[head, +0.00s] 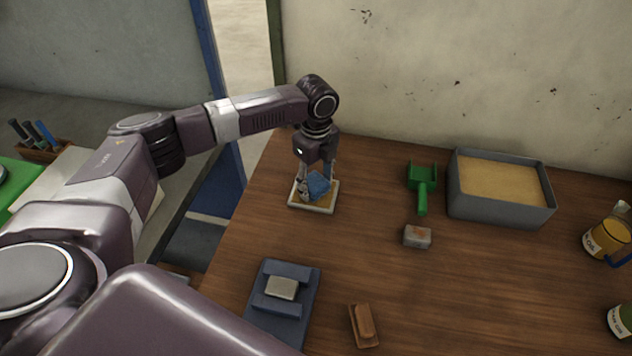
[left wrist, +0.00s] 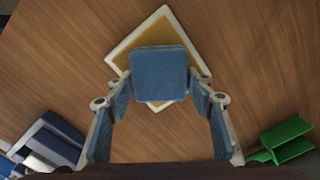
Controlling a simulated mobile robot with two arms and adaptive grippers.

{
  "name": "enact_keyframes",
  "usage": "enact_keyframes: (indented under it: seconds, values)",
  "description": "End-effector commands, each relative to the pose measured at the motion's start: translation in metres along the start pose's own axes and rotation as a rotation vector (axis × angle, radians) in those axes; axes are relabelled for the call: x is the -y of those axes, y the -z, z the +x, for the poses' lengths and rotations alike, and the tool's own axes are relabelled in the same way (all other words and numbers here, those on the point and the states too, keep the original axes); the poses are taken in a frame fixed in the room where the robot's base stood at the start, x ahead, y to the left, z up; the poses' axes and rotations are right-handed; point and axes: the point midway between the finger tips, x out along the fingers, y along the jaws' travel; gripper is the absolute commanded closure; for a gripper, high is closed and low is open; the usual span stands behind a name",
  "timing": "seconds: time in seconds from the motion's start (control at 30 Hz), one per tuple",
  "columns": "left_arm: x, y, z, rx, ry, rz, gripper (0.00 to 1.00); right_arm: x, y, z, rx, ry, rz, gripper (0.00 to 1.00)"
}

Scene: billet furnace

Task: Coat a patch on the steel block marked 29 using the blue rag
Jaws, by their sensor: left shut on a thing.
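The blue rag (head: 319,187) is held by my left gripper (head: 317,183) at the shallow white tray with a yellow inside (head: 312,210). In the left wrist view the rag (left wrist: 160,73) is a blue square between the fingertips of the left gripper (left wrist: 156,88), in front of the tray (left wrist: 119,52). I cannot tell whether the rag touches the tray's inside. A grey block with a rusty patch (head: 417,236) lies on the table. Another grey block (head: 281,287) sits in a dark blue fixture (head: 298,270). No number is readable on either block. My right gripper is not in view.
A green scoop (head: 422,182) and a grey bin of sand-coloured material (head: 500,215) stand at the back. A brown wooden piece (head: 364,324) lies in front. A jug of yellow liquid (head: 607,240) and a labelled container (head: 622,321) are at the right. The table's centre is mostly clear.

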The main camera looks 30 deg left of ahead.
Motion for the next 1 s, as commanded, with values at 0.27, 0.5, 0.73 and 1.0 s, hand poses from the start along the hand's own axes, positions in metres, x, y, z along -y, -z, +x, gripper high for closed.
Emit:
enact_keyframes:
  seconds: [0.27,0.5,0.73,1.0]
  values:
    - [0.0000,0.0002,0.0037,0.000,0.000,0.000,0.71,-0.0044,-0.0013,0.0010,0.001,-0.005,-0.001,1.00]
    - [0.0000,0.0001,0.0040,0.000,0.000,0.000,0.71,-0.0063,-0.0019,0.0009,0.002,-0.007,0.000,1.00]
    - [-0.0001,0.0001,0.0038,0.000,0.000,0.000,0.71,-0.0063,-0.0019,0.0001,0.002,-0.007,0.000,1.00]
    - [-0.0002,0.0002,0.0042,-0.001,-0.001,0.000,0.71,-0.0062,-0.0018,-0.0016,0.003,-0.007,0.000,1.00]
